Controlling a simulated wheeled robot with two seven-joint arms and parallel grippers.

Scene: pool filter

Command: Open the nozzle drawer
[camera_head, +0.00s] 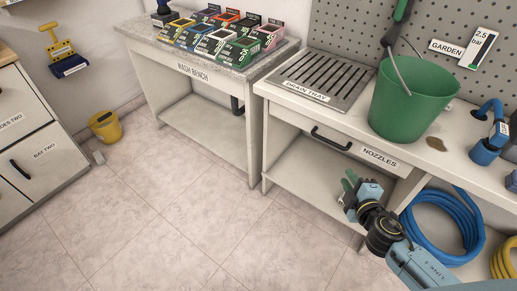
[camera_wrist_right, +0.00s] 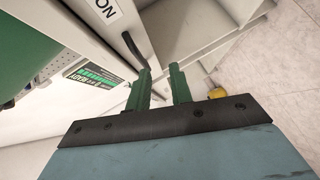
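The nozzle drawer (camera_head: 290,118) sits in the front of the bench under the green bucket. It looks flush with the bench. Its label (camera_head: 381,157) reads "NOZZLES", and its black bar handle (camera_head: 331,139) is on the front. My right gripper (camera_head: 350,182) is below and in front of the drawer. In the right wrist view, its two green fingers (camera_wrist_right: 160,73) stand apart with nothing between them. The handle (camera_wrist_right: 133,47) shows there just beyond the left finger, apparently not between the fingers. My left gripper is not in view.
A green bucket (camera_head: 411,100) and the drain tray (camera_head: 319,77) are on the benchtop. The wash bench (camera_head: 196,83) stands to the left. Open floor (camera_head: 170,210) lies in front.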

